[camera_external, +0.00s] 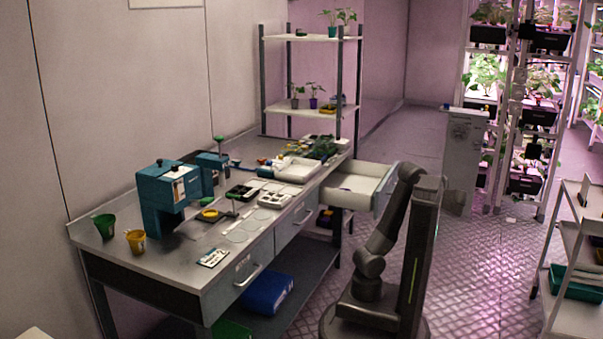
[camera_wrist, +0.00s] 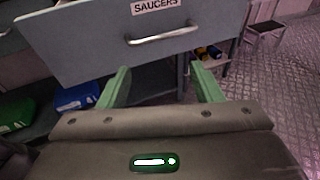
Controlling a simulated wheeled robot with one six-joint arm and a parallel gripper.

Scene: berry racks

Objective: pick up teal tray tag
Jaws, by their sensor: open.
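In the external view, a teal tray (camera_external: 578,284) sits on a shelf of the white cart at the right edge. I cannot make out a tag on it. A small white card with dark markings (camera_external: 213,257) lies flat near the front edge of the bench; I cannot tell what it is. In the wrist view, my gripper (camera_wrist: 163,82) has its two green fingers wide apart with nothing between them. The external view does not show my fingers clearly.
The bench (camera_external: 105,253) holds a teal machine (camera_external: 160,205), a green cup (camera_external: 104,226), a yellow cup (camera_external: 136,241) and white trays. A drawer (camera_external: 355,182) stands open at its right. A blue bin (camera_external: 268,293) sits below. Patterned floor (camera_external: 480,270) is free before the cart.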

